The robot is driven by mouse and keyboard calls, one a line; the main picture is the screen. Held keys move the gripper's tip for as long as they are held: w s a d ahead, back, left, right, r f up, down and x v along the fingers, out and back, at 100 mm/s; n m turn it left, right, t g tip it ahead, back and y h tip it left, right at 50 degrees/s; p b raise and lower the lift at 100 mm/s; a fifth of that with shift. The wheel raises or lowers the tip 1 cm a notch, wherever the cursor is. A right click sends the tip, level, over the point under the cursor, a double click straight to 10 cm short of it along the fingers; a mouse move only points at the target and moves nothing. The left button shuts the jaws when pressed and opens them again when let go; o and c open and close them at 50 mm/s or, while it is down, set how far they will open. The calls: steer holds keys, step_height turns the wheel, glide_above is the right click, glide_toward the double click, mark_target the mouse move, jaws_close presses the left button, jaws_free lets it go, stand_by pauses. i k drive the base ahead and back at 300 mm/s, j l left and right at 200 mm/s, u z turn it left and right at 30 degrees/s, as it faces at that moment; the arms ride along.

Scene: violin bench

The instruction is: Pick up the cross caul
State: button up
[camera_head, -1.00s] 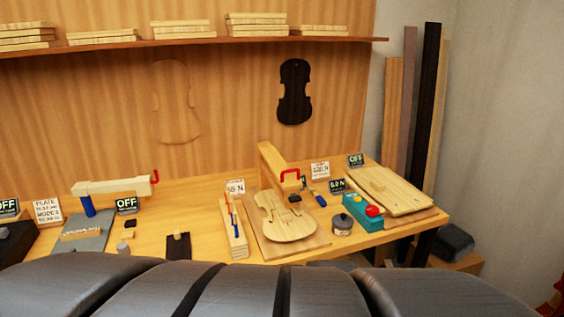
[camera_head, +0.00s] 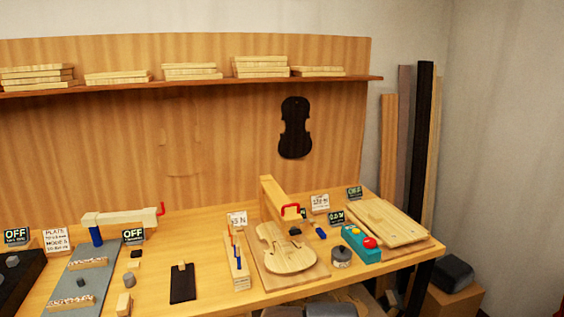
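No piece is clearly marked as the cross caul, and I cannot tell for sure which one it is. Small pale wooden bars lie on the grey mat at the left: one at the back (camera_head: 88,263) and one at the front (camera_head: 72,303). A small pale block (camera_head: 182,265) stands on a dark plate (camera_head: 183,288) near the middle. A violin plate (camera_head: 288,252) lies on a wooden board (camera_head: 313,273), beside a wooden post (camera_head: 270,197) with a red handle.
A teal box (camera_head: 357,240) with round buttons and a dark round tin (camera_head: 341,257) stand right of the board. A wooden rack (camera_head: 238,272) with upright tools stands left of it. Pale boards (camera_head: 387,223) lie at the right end. The bench between dark plate and rack is bare.

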mark_target(182, 284)
steer(key=l, duration=0.1)
steer(key=i+j+u, duration=0.2)
steer(key=i+j, duration=0.15)
steer(key=j, duration=0.25)
steer(key=i+j+u, duration=0.15)
steer(key=i+j, duration=0.2)
steer(key=j, duration=0.25)
steer(key=i+j+u, duration=0.2)
steer(key=i+j, duration=0.25)
